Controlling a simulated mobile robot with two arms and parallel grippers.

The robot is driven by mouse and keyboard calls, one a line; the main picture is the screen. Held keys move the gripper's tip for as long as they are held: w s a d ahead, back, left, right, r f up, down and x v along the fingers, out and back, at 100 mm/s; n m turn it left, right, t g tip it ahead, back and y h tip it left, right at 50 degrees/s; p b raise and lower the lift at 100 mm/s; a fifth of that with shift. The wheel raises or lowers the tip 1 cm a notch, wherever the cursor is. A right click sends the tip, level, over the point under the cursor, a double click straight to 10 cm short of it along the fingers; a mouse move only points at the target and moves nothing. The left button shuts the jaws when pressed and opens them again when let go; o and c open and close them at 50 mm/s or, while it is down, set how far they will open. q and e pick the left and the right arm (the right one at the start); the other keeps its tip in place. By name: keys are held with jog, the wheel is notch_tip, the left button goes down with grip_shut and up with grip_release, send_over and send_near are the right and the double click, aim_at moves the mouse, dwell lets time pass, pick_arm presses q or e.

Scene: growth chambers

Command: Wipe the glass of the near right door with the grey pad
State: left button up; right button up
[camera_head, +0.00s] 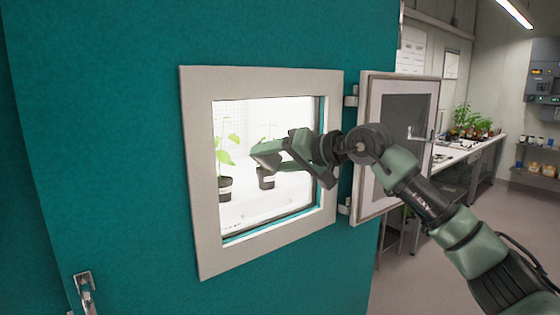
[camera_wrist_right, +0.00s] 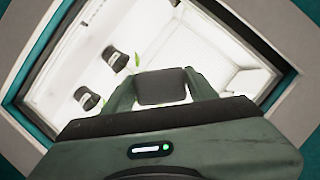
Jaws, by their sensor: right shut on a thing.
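A teal door (camera_head: 110,130) fills the left and middle of the head view. Its pale-framed window (camera_head: 312,90) shows a bright white chamber inside. A hinged framed panel (camera_head: 368,150) with a dark centre stands swung open at the window's right. My right gripper (camera_head: 268,152) is in front of the window, its fingers pointing left. In the right wrist view it is shut on the grey pad (camera_wrist_right: 162,86), held between both fingers before the window. I cannot tell whether the pad touches glass. My left gripper is not in view.
Potted plants (camera_head: 224,188) stand inside the chamber, behind the window. A metal handle (camera_head: 85,290) is on the teal door at lower left. At the right, a white bench (camera_head: 462,152) with plants runs along the wall, and the grey floor (camera_head: 430,270) before it looks clear.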

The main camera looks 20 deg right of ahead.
jog(key=shift+s+a, duration=0.15)
jog(key=shift+a, duration=0.2)
jog(key=shift+s+d+f+b, duration=0.15)
jog(key=shift+s+d+b, duration=0.1)
jog(key=shift+s+b, duration=0.25)
jog(key=s+d+b, duration=0.2)
jog(key=s+b, duration=0.2)
jog(key=s, duration=0.3)
jog(key=shift+s+d, duration=0.2)
jog(key=shift+d, duration=0.15)
